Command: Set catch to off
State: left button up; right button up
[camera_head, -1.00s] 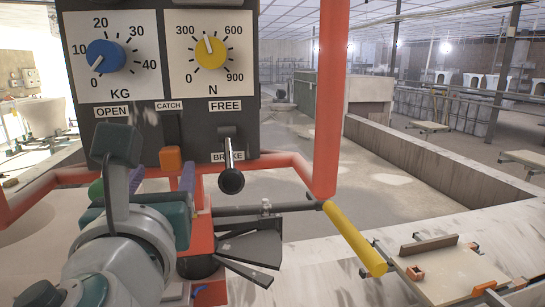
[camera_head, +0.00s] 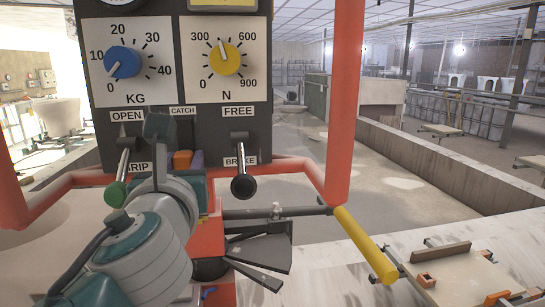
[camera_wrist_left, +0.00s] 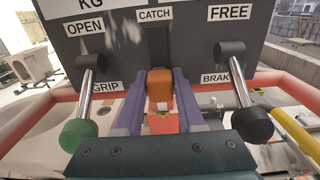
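The catch is a dark stem under the CATCH label (camera_head: 182,111) with an orange block (camera_head: 182,160) at its lower end, hanging down. It also shows in the middle of the left wrist view (camera_wrist_left: 160,84). My left gripper (camera_wrist_left: 160,95) has one purple finger on each side of the orange block. Both fingers lie close against it with no clear gap, so it looks shut on the block. In the head view my left gripper (camera_head: 180,161) is partly hidden behind my wrist. My right gripper is not in view.
Left of the catch is a lever with a green knob (camera_head: 115,194), between OPEN and GRIP. Right of it is a lever with a black knob (camera_head: 243,187), between FREE and BRAKE. Blue (camera_head: 122,62) and yellow (camera_head: 225,59) dials sit above. A red frame (camera_head: 343,120) surrounds the panel.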

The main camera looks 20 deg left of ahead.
pick_arm(q)
grip_shut()
jog(key=shift+r, duration=0.1)
dwell(0.9)
